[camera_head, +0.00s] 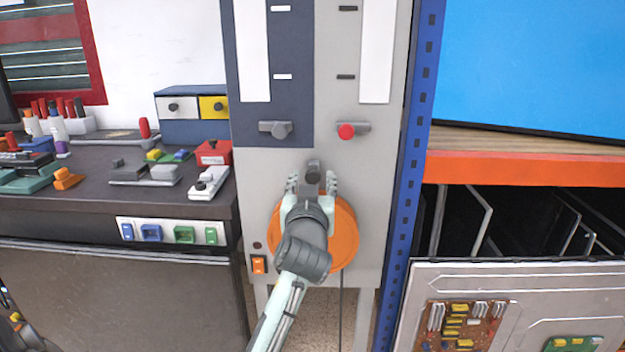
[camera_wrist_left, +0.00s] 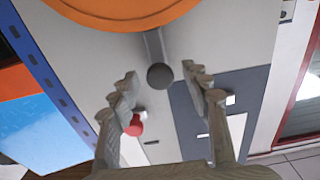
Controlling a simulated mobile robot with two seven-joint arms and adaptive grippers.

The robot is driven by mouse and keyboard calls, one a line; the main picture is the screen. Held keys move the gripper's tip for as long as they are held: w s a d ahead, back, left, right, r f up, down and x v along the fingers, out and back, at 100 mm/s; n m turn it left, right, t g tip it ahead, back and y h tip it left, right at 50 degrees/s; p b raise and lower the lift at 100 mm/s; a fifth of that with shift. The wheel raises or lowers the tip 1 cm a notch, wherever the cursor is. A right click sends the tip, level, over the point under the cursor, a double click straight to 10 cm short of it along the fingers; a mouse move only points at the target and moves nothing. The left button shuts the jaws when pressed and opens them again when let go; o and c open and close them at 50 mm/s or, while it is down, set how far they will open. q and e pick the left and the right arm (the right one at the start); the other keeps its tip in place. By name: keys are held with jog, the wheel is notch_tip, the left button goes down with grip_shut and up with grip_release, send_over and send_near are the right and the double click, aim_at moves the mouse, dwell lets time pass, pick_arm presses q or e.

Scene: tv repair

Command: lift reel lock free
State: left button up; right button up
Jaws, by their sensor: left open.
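The orange reel (camera_head: 346,235) is mounted low on the grey panel, partly hidden behind my left arm; its edge shows in the left wrist view (camera_wrist_left: 120,14). The reel lock, a dark round knob on a short grey lever, sits at the reel's top edge in the head view (camera_head: 313,171) and in the left wrist view (camera_wrist_left: 160,76). My left gripper (camera_head: 312,184) is open, with its fingers on either side of the knob. In the wrist view gaps show between the knob and both fingers. My right gripper is not in view.
Above are a grey-knobbed lever (camera_head: 277,129) and a red-knobbed lever (camera_head: 350,130). An orange switch (camera_head: 259,264) is left of the reel. A cluttered dark workbench (camera_head: 60,208) stands left. A blue post (camera_head: 412,150) and an orange-edged shelf (camera_head: 520,168) stand right.

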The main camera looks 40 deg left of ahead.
aim_at(312, 164)
pick_arm(q)
jog(key=shift+w+a, duration=0.1)
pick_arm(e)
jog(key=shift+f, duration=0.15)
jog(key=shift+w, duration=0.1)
pick_arm(q)
grip_shut()
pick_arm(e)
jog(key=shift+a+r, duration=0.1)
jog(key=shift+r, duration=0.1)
pick_arm(q)
jog(key=shift+r, duration=0.2)
notch_tip(312, 164, up, 3)
jog(key=p, duration=0.3)
jog(key=shift+r, duration=0.1)
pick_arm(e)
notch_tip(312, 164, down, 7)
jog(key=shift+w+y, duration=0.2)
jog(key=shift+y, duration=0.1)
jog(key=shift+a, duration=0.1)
